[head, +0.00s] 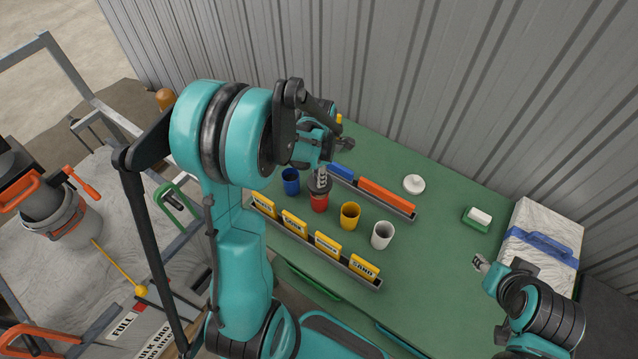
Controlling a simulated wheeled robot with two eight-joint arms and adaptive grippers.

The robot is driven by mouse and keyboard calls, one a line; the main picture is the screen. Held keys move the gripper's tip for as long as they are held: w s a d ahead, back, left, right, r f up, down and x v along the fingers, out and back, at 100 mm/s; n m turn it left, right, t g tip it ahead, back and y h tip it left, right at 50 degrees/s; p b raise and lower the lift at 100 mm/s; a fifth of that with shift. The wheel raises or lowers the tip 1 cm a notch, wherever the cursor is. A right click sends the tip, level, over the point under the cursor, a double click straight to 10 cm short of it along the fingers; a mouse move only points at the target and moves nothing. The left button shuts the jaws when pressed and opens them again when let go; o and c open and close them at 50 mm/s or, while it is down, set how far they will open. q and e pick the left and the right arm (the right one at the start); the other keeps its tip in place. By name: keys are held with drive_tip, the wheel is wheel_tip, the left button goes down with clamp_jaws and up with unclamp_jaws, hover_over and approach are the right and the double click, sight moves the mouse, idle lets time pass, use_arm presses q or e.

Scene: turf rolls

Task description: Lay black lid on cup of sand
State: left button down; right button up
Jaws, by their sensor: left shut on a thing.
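My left gripper (320,179) is shut on the black lid (320,191), which shows as a dark disc at the red cup (319,204). I cannot tell whether the lid touches that cup's rim. A blue cup (291,182) stands to the left, and a yellow cup (350,215) and a white cup (382,235) stand to the right. A yellow card (363,267) that seems to read SAND stands in front of the white cup. The cups' contents are not clear. My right gripper (481,263) is empty over the table's right side; its jaw opening is unclear.
Several yellow cards stand in a front rail (305,248) on the green table (440,225). A back rail (412,216) holds blue and orange blocks. A white round piece (414,184) and a green tray (466,219) with a white block lie farther right. The right middle is clear.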

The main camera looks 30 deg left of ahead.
use_arm(q)
drive_tip(key=shift+f+b, duration=0.3)
drive_tip(key=shift+f, duration=1.7)
drive_tip(key=shift+f+b, duration=0.6)
drive_tip(key=shift+b, duration=0.1)
drive_tip(key=c, duration=1.4)
unclamp_jaws()
drive_tip(key=shift+o, duration=0.2)
drive_tip(key=shift+r, duration=0.1)
